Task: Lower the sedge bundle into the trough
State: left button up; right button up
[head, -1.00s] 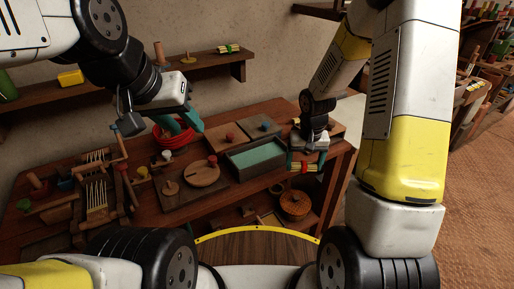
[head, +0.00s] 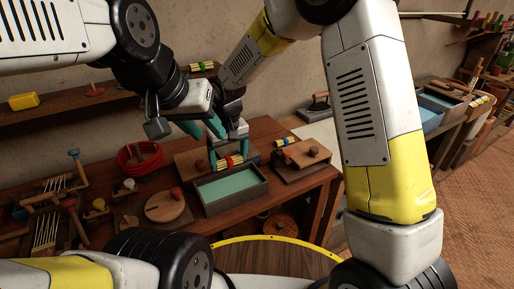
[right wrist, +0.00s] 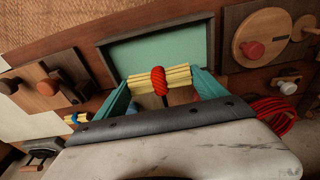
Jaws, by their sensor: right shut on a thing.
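The sedge bundle (head: 229,162) is yellow with a red tie. My right gripper (head: 228,158) is shut on it, and the bundle lies across between the teal fingers, also in the right wrist view (right wrist: 158,78). The trough (head: 232,191) is a dark-walled box with a teal inside, on the table. In the head view the bundle shows at the trough's far wall; in the right wrist view the trough (right wrist: 160,48) lies just beyond the bundle. Contact between them cannot be told. My left gripper (head: 203,128) is open and empty, above and left of the right one.
A bundle with a blue tie (head: 287,141) lies on a wooden block right of the trough. A round wooden board (head: 164,207) and a red coil (head: 140,158) stand to the left. A green-tied bundle (head: 202,66) lies on the wall shelf.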

jog(key=shift+f, duration=5.3)
jog(key=o, duration=1.3)
